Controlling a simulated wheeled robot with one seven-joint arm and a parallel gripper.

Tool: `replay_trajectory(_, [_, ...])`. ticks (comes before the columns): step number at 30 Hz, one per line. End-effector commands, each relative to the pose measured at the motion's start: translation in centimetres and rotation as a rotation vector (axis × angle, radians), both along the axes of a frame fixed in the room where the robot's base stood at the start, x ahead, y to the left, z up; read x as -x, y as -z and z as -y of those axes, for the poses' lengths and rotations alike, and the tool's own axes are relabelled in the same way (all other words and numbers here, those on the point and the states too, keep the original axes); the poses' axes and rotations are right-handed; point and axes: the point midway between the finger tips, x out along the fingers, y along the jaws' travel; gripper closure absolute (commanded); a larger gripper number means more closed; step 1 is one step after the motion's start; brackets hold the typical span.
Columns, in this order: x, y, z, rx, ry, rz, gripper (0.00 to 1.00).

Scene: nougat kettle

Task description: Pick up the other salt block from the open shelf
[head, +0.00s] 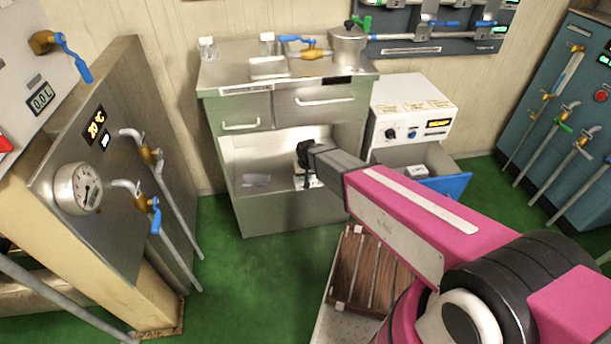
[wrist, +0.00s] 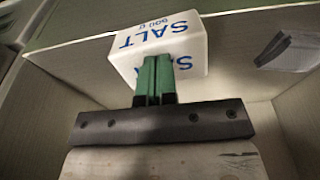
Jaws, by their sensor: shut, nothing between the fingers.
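The salt block (wrist: 165,38) is white with blue SALT lettering. In the wrist view it stands just beyond my gripper (wrist: 154,64), whose green fingers are shut with nothing between them. The fingertips overlap the near face of the block in the picture; I cannot tell whether they touch it. In the head view, the open shelf (head: 240,205) is the lower bay of the metal cabinet, and my arm reaches into it. The block shows as a small white patch (head: 312,184) beneath my dark wrist, which hides part of it. The fingers are hard to make out there.
A flat greyish sheet (head: 256,180) lies left of the block on the shelf; it also shows in the wrist view (wrist: 290,48). Shelf walls are close around my gripper. An open drawer (head: 440,185) right of the cabinet holds a small white object (head: 416,171).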

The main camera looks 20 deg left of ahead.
Motion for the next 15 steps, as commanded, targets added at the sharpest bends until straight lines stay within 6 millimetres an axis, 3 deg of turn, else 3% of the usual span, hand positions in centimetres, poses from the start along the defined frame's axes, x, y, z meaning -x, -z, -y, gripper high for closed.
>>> replay_trajectory(12, [-0.3,-0.7,0.5,0.009,0.002,-0.01,1.0])
replay_trajectory(15, [0.6,-0.9,1.1,0.008,0.001,-0.009,1.0])
